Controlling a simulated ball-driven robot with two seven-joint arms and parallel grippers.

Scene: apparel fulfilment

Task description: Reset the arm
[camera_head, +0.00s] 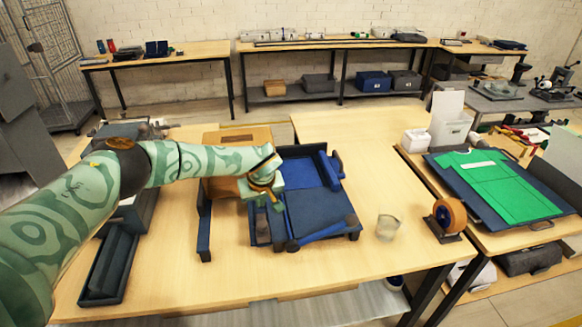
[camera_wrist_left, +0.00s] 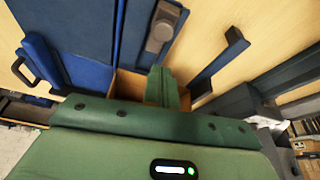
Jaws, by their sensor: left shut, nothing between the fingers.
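My left arm reaches in from the left in the head view, patterned in two greens. Its gripper (camera_head: 272,200) is over the left edge of a dark blue folding board (camera_head: 318,212) on the wooden table. In the left wrist view the green fingers (camera_wrist_left: 161,84) are together with nothing between them. Blue panels and a grey knob (camera_wrist_left: 161,34) show beyond the fingers; I cannot tell whether the fingers touch the board. My right gripper is in neither view.
A cardboard box (camera_head: 232,137) stands behind my arm. Dark trays (camera_head: 110,262) lie at the left. A clear cup (camera_head: 387,227) and a tape roll (camera_head: 449,216) are at the right. A green shirt (camera_head: 497,182) lies on the right table. The table front is clear.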

